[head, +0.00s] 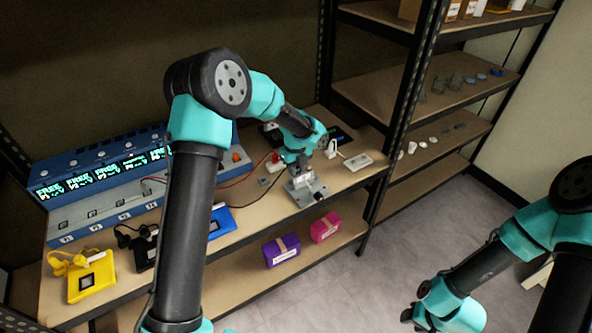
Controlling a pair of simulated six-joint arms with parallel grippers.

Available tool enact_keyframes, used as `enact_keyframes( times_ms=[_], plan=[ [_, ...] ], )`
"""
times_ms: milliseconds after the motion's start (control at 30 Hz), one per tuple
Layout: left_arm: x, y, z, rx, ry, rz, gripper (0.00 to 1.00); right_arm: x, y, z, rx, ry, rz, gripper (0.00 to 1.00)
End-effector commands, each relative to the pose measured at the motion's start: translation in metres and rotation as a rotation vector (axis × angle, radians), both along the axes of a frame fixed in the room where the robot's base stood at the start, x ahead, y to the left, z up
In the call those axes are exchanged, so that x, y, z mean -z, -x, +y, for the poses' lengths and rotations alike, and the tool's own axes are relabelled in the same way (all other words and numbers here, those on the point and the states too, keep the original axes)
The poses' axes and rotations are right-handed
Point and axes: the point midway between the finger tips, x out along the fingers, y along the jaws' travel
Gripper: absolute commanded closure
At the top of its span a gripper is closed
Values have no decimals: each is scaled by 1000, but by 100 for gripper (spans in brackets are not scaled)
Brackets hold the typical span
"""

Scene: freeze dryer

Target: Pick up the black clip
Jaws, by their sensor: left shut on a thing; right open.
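My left gripper (298,171) is over the right part of the bench, just above a small grey metal fixture (306,190). It is shut on a small dark thing, mostly hidden by the fingers. A thin black lead (262,205) runs up to it, so it looks like the black clip. I cannot tell whether the clip touches the fixture. My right gripper (411,316) is open and empty, low at the bottom right over the floor, far from the bench.
A blue bank of units with lit displays (105,178) stands along the back left. Yellow (88,283) and blue (222,222) devices sit near the front edge. A red lead (238,184) crosses the bench. Purple (281,250) and pink (325,228) boxes lie on the lower shelf.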

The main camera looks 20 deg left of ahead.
Motion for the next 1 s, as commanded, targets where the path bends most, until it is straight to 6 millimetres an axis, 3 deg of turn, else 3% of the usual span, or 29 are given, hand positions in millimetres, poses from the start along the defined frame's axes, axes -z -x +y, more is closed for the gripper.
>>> enact_keyframes(
  times_ms=[233, 500, 767, 1000],
  plan=[
    [-9, 0, 0, -1, 1, -2, 97, 0, 0, 0, 0, 0, 0, 57],
    [-38, 1, -1, 1, 1, -2, 97, 0, 0, 0, 0, 0, 0, 57],
    [-40, 37, -14, 3, 0, 0, 97, 0, 0, 0, 0, 0, 0, 57],
    [-45, 90, -32, 4, 0, 0, 97, 0, 0, 0, 0, 0, 0, 57]
  ],
)
